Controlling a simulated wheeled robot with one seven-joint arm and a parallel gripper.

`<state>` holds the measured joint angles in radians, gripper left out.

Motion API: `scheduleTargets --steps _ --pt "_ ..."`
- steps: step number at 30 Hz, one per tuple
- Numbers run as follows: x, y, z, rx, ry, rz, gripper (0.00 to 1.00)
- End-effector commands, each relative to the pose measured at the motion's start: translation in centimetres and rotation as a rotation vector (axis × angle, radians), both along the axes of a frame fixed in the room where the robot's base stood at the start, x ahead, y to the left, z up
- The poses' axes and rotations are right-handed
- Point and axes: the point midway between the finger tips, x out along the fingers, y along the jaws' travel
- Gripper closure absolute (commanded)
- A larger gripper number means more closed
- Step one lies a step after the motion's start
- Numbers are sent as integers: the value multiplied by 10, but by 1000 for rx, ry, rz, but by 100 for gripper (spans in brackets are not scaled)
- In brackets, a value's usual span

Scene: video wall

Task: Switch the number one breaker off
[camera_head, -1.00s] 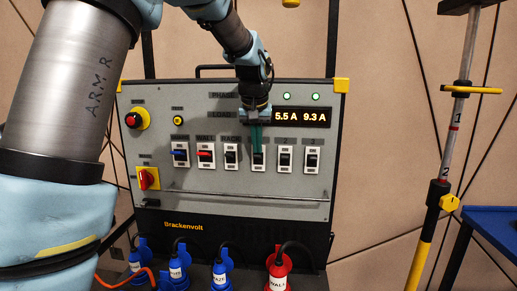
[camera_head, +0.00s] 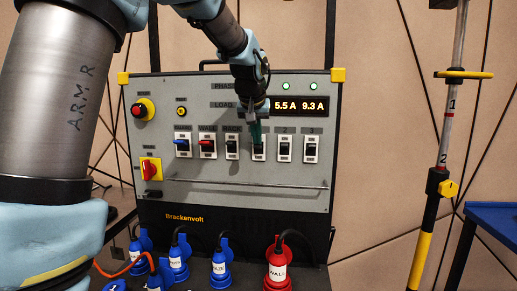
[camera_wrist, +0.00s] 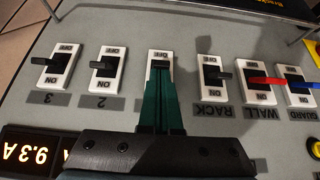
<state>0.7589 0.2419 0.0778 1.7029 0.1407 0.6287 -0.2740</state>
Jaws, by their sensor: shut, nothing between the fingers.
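The number one breaker (camera_head: 258,155) is the fourth from the left in the panel's row. In the wrist view, where the panel appears upside down, it is the middle one (camera_wrist: 160,52), with OFF at its far end. My gripper (camera_head: 257,142) is shut and empty, its green fingers pointing at this breaker. In the wrist view the fingertips (camera_wrist: 159,68) lie over its plate and cover much of it. The lever is mostly hidden behind them, so I cannot tell its position or whether the tips touch it.
Breaker 2 (camera_head: 284,148) and breaker 3 (camera_head: 311,148) stand to the right. The RACK breaker (camera_head: 232,146), red-levered WALL breaker (camera_head: 208,146) and blue-levered GUARD breaker (camera_head: 183,145) are to the left. A rail (camera_head: 240,185) runs below. The display (camera_head: 300,106) reads 5.5 A and 9.3 A.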

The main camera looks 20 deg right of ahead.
Motion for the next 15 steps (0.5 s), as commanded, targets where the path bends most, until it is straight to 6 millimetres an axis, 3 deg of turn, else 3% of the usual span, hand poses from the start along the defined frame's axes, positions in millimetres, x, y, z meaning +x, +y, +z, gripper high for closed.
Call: scheduleTargets --steps 1,15 --pt "0 1 -12 -13 -23 -1 100" --pt "-6 5 -25 -125 -225 -1 100"
